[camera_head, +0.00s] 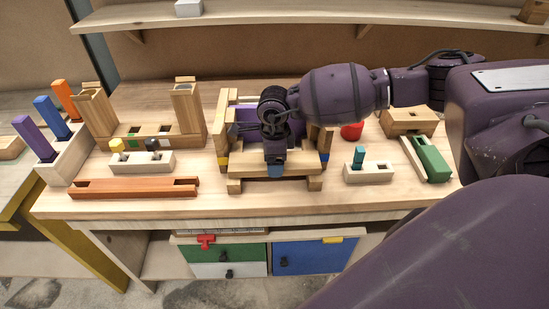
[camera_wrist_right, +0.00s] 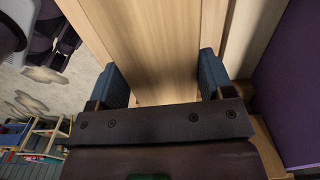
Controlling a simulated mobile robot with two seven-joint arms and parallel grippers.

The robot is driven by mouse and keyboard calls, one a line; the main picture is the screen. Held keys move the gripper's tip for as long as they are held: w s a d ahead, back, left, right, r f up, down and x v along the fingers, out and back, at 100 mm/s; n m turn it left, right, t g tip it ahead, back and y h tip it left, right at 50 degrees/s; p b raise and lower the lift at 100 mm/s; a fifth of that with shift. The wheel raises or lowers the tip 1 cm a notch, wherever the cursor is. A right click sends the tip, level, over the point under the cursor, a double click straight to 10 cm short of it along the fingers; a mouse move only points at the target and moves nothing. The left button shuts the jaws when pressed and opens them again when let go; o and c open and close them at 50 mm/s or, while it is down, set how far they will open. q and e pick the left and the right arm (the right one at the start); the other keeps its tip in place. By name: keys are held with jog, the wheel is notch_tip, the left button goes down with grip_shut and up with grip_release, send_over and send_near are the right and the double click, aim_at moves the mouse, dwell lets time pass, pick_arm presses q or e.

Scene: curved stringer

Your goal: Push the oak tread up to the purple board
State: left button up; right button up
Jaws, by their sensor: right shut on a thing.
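The oak tread (camera_head: 246,171) lies across the front of the small wooden stair frame, in the middle of the bench. In the right wrist view the tread (camera_wrist_right: 160,40) runs between the two blue fingers. My right gripper (camera_head: 275,170) points down and is shut on the tread; its fingers also show in the wrist view (camera_wrist_right: 163,80). The purple board (camera_head: 240,112) stands upright behind the tread, partly hidden by my wrist. In the wrist view the purple board (camera_wrist_right: 292,90) is at the right, with a pale wooden strip between it and the tread. My left gripper is not in view.
A slotted block with a teal peg (camera_head: 368,171) and a red ball (camera_head: 352,131) are right of the frame. A long reddish bar (camera_head: 133,187) and a light block with a yellow peg (camera_head: 142,161) are left. The bench's front edge is close to the frame.

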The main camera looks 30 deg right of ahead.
jog(key=shift+w+d, duration=0.2)
jog(key=shift+w, duration=0.2)
jog(key=shift+w+d+b, duration=0.45)
jog(key=shift+w+b, duration=0.1)
jog(key=shift+w, duration=0.15)
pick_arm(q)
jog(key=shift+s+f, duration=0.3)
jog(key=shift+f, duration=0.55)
pick_arm(e)
jog(key=o, duration=0.9)
jog(key=shift+o, duration=1)
jog(key=shift+r, duration=0.1)
